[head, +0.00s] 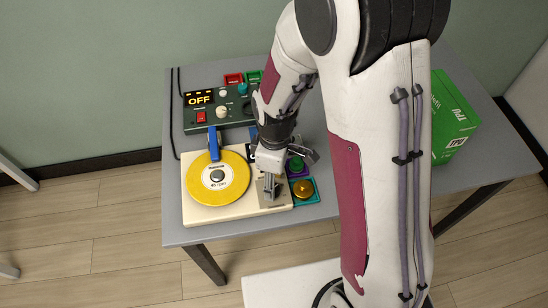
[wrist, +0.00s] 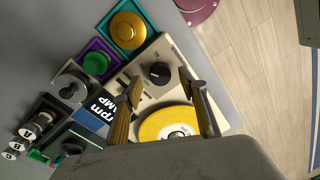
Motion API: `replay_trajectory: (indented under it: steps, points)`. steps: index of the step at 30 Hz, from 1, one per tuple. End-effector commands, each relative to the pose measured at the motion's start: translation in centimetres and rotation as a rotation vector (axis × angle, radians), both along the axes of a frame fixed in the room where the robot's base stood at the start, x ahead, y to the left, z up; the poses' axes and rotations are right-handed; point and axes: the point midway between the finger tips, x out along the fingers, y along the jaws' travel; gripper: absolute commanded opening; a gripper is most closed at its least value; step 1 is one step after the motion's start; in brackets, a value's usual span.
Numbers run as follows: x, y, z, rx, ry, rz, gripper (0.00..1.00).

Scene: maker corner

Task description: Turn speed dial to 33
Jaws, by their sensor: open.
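The cream turntable (head: 235,214) lies on the grey table with a yellow record (head: 232,191) on it; the label reads 45 rpm. In the wrist view, a round black dial (wrist: 159,73) with a pale pointer mark sits on the turntable's deck (wrist: 180,61), beside the record (wrist: 158,123). Small scale marks lie near the dial, too small to read. My gripper (head: 271,187) is over the deck's right part and hides the dial in the head view. In the wrist view my gripper (wrist: 159,83) is open, its fingers on either side of the dial. Contact cannot be told.
A dark control box (head: 222,128) with an OFF display (head: 199,98) stands behind the turntable. A gold button (head: 304,188) and a green button (head: 296,163) are close on the right. A blue tonearm-like part (head: 213,144) rises behind the record. A green box (head: 455,120) stands at right.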

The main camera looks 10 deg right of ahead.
Motion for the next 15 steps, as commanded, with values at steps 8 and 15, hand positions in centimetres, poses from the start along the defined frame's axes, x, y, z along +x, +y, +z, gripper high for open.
replay_trajectory:
  steps: [8, 15]
  points:
    - [0.3, -0.1, 3.1, 0.001, -0.005, 0.000, 0.42]
    - [0.5, -0.2, 6.0, 0.001, -0.006, 0.001, 0.42]
